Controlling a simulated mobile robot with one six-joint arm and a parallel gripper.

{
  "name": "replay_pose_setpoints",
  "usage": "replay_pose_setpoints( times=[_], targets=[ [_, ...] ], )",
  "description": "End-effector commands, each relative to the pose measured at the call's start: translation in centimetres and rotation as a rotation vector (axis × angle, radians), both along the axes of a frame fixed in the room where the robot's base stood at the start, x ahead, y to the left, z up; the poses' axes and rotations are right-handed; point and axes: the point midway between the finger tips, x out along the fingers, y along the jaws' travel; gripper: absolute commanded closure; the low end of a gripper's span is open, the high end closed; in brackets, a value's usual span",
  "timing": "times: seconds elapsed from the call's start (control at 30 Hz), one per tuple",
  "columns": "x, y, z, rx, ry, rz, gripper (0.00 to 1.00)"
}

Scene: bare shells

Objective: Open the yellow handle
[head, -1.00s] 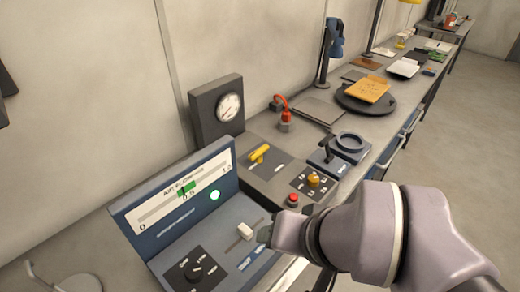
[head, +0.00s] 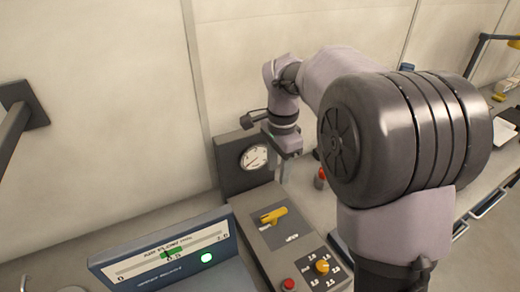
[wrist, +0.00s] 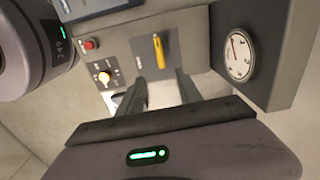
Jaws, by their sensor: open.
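The yellow handle (head: 273,215) is a short lever on a dark plate on the grey console, lying near flat and slanted in the head view. In the wrist view the yellow handle (wrist: 158,54) shows just beyond and between the fingertips. My gripper (head: 283,172) hangs above the back of the console, near the gauge, apart from the handle. In the wrist view my gripper (wrist: 162,82) has its two fingers spread with nothing between them. My arm hides part of the bench in the head view.
A round gauge (head: 254,157) stands in an upright dark block behind the handle. A yellow knob (head: 322,266) and a red button (head: 289,284) are in front of it. A blue display panel (head: 165,258) rises to the left.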

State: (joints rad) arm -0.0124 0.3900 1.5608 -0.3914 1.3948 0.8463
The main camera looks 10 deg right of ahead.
Motion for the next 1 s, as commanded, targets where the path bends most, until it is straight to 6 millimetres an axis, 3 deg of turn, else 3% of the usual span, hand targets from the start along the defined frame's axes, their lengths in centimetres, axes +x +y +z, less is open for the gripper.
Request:
replay_pose_setpoints(
  times=[0.17, 0.5, 0.63, 0.8, 1.0],
  targets=[
    [0.6, -0.1, -2.6, -0.006, 0.015, -0.028, 0.58],
    [0.4, -0.1, -12.9, -0.006, 0.016, -0.024, 0.58],
    [0.4, 0.0, -15.9, -0.005, 0.014, -0.025, 0.58],
    [0.5, 0.0, -17.8, -0.005, 0.012, -0.024, 0.58],
    [0.5, 0.0, -18.0, -0.005, 0.011, -0.024, 0.58]
  ],
)
